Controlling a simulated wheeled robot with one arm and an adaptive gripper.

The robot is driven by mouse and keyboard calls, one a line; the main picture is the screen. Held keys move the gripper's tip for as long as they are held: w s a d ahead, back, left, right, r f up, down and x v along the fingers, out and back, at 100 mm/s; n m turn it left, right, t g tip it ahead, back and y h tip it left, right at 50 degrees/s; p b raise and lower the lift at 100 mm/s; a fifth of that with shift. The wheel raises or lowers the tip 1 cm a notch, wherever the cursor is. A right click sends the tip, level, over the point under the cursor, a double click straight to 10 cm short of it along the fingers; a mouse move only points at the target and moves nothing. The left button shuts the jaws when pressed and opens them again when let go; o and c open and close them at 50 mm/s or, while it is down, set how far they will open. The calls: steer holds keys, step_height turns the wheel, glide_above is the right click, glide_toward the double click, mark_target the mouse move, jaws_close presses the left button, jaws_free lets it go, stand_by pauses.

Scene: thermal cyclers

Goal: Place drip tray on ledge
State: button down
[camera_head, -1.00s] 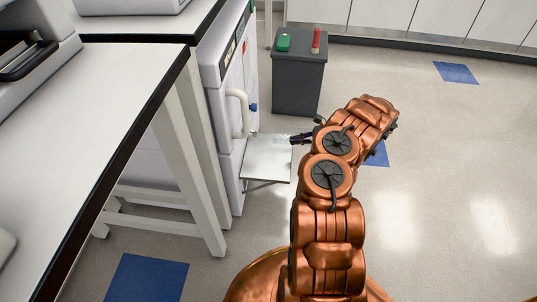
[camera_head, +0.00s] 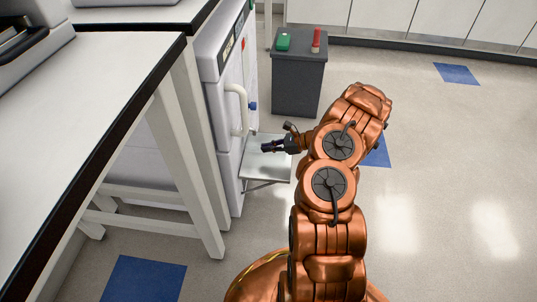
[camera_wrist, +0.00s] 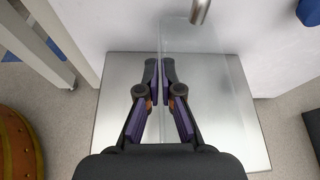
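The drip tray (camera_wrist: 205,65) is a clear, see-through tray in the wrist view, lying over the ledge to the right of my fingers. My gripper (camera_wrist: 159,78) has its purple-padded fingers pinched together on the tray's left wall. The ledge (camera_wrist: 110,125) is a flat metal shelf below, on the front of the white machine; it also shows in the head view (camera_head: 265,170). In the head view my gripper (camera_head: 266,147) is over the ledge, and the clear tray is hard to make out there. I cannot tell whether the tray touches the ledge.
A metal spout (camera_wrist: 200,10) is above the tray's far end. The white machine (camera_head: 228,120) has a pale curved handle and a blue knob (camera_head: 253,106). A grey bin (camera_head: 298,85) stands behind. A white bench (camera_head: 90,120) is at left. Floor at right is clear.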

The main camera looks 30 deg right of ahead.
steer(key=shift+f+b, duration=0.55)
steer(key=shift+f, duration=1.1)
steer(key=shift+f, duration=0.1)
steer(key=c, duration=1.3)
jaws_free()
steer(key=shift+s+d+r, duration=0.25)
steer(key=shift+d+r, duration=0.05)
steer(key=shift+r, duration=0.05)
steer(key=p+v, duration=0.4)
steer(key=v, duration=0.7)
steer(key=shift+s+d, duration=0.1)
